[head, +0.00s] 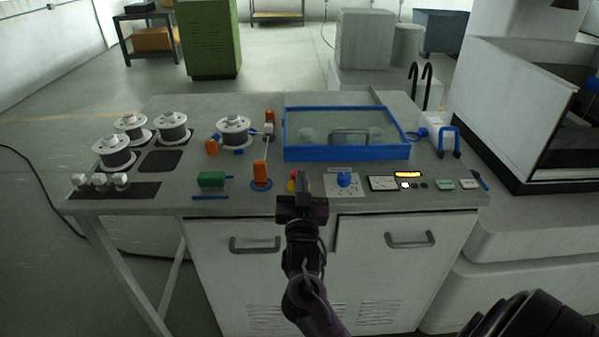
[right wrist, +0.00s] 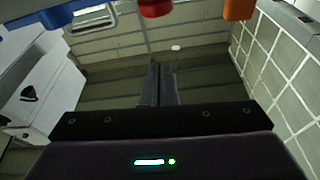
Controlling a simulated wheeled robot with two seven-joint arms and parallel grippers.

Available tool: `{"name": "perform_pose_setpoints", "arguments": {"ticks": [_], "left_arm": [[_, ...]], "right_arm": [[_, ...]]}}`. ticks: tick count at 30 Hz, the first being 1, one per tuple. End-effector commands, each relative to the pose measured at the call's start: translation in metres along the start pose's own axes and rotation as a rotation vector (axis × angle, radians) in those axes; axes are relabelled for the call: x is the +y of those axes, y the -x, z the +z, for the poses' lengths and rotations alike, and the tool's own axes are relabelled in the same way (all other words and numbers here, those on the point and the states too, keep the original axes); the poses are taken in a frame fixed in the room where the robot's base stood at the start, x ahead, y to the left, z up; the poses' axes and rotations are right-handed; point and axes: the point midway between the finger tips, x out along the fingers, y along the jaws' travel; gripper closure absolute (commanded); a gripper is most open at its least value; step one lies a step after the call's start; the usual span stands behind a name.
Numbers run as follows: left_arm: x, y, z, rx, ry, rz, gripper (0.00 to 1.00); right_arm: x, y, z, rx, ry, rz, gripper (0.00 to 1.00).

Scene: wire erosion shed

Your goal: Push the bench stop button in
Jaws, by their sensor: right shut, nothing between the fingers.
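In the right wrist view the closed fingers (right wrist: 157,70) lie below the red cap in the picture, with a gap between. I cannot tell how deep the cap sits. My left gripper is not in view.
A blue-framed glass lid (head: 346,112) lies behind. White spools (head: 172,128) stand on the left. Cabinet handles (head: 254,245) stick out below the bench (head: 240,207).

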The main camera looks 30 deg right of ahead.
Motion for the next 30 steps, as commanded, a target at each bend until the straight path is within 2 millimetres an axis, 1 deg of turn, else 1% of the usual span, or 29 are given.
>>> {"name": "perform_pose_setpoints", "arguments": {"ticks": [1, 3, 6, 8, 9, 10, 12, 17, 21, 30], "left_arm": [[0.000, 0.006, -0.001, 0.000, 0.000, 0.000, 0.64], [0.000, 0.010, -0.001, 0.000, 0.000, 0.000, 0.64], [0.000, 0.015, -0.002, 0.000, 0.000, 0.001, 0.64], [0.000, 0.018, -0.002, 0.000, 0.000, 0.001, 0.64], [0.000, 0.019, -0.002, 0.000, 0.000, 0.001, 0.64], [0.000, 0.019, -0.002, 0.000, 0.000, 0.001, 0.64], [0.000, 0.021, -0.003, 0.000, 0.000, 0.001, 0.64], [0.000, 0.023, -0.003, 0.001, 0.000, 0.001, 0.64], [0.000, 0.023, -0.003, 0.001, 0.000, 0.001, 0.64], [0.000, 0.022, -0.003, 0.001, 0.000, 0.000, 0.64]], "right_arm": [[0.000, -0.014, -0.004, 0.004, 0.002, 0.001, 1.00], [-0.001, -0.029, -0.004, 0.002, 0.002, -0.001, 1.00], [0.000, -0.051, -0.004, 0.002, 0.003, 0.000, 1.00], [0.000, -0.063, -0.004, 0.002, 0.001, 0.001, 1.00], [0.000, -0.067, 0.000, -0.002, 0.001, 0.001, 1.00], [0.000, -0.061, 0.009, -0.007, 0.003, 0.000, 1.00], [0.000, -0.057, 0.019, -0.005, 0.002, 0.000, 1.00], [0.000, -0.051, 0.033, -0.003, 0.001, 0.000, 1.00], [0.000, -0.050, 0.037, -0.001, 0.000, 0.000, 1.00], [0.000, -0.049, 0.039, -0.001, 0.000, 0.000, 1.00]]}}
